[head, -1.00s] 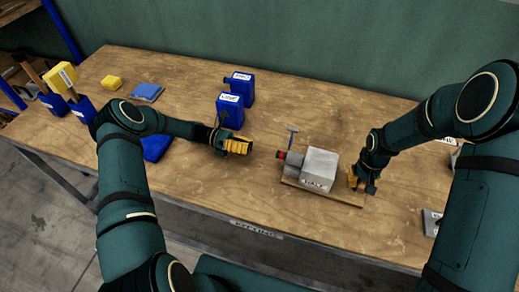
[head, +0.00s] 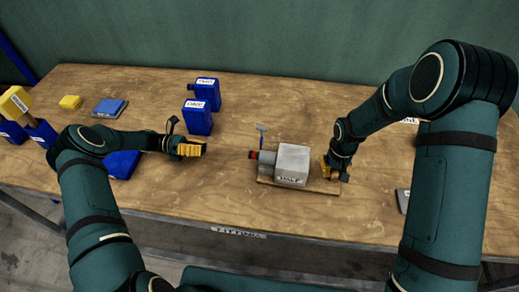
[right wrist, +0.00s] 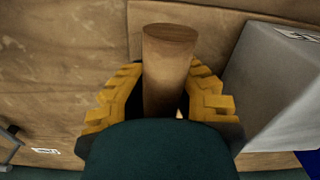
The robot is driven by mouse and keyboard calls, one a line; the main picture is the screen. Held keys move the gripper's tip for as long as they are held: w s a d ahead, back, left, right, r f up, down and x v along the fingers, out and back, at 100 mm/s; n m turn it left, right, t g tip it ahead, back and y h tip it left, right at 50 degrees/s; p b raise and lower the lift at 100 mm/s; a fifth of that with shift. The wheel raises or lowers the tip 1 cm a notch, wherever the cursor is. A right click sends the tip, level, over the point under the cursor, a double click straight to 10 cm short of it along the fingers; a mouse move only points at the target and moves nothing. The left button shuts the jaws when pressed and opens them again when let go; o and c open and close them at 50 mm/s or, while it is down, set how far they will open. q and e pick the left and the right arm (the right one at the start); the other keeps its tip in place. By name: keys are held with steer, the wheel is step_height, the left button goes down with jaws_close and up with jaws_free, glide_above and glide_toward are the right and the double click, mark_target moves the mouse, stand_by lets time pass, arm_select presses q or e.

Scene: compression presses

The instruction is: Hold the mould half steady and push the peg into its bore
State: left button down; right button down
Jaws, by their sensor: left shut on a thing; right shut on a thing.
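The mould half (head: 292,162) is a pale grey block lettered HALF, fixed or resting on a wooden board (head: 300,187). A grey round collar (head: 267,158) sticks out of its left side, with a red and dark end piece (head: 254,155) that looks like the peg; how deep it sits is hidden. My right gripper (head: 334,171) is shut around an upright wooden post (right wrist: 168,72) beside the block (right wrist: 278,85). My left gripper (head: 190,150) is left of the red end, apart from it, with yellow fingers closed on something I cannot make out.
Two blue labelled bottles (head: 198,118) stand behind my left gripper. A yellow block (head: 70,102), a blue-grey pad (head: 110,108) and blue containers (head: 40,132) are at left. The table front is clear.

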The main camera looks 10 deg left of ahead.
steer(key=c, duration=1)
jaws_free()
step_height(320, 180, up, 12)
